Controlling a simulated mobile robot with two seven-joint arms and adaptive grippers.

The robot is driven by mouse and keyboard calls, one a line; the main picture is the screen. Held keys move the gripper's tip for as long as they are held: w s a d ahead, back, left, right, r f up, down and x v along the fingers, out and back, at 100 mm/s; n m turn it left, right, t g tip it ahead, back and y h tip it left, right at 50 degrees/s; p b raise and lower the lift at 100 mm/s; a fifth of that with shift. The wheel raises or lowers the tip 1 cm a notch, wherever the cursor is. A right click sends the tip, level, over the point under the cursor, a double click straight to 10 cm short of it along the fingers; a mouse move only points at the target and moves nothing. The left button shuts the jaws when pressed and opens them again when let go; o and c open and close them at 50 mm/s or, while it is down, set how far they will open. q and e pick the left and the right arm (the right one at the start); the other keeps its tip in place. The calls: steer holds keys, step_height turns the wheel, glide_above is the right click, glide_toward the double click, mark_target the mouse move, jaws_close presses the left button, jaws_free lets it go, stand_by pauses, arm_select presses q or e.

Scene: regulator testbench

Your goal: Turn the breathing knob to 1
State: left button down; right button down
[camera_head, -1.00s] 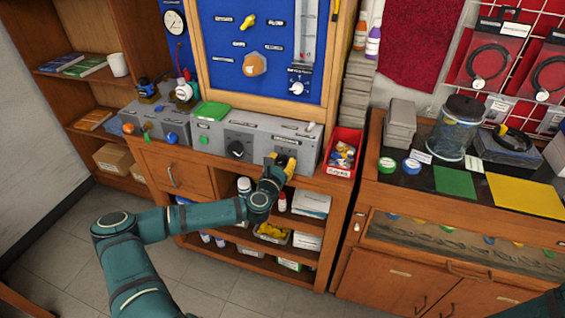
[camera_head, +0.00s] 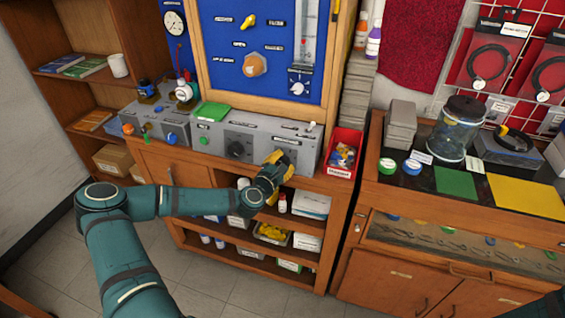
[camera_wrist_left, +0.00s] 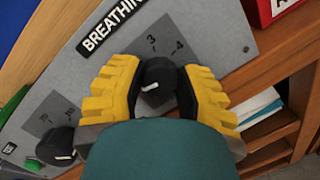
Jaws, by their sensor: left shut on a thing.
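The breathing knob (camera_wrist_left: 158,76) is black and round. In the left wrist view it sits between the two yellow fingers of my left gripper (camera_wrist_left: 158,84), which is shut on it. A white mark on the knob points to the lower left in that view. The numbers 3 and 4 show beside it, and the rest of its scale is hidden by the gripper. The label starting "BREATHIN" (camera_wrist_left: 110,22) is above it. In the head view my left gripper (camera_head: 276,164) is at the right front of the grey bench unit (camera_head: 212,141) and hides the knob. My right gripper is not in view.
Another black knob (camera_head: 236,149) is left of my gripper on the same unit. A red bin (camera_head: 339,171) stands close to the right. A green pad (camera_head: 211,110) lies on top. Open shelves with bottles and boxes are below.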

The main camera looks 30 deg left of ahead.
arm_select(q)
steer(key=shift+r, duration=0.15)
stand_by(0.3)
steer(key=c, duration=0.6)
jaws_free()
steer(key=shift+o, duration=0.2)
steer(key=s+d, duration=0.1)
steer(key=s, duration=1.1)
steer(key=shift+r, duration=0.3)
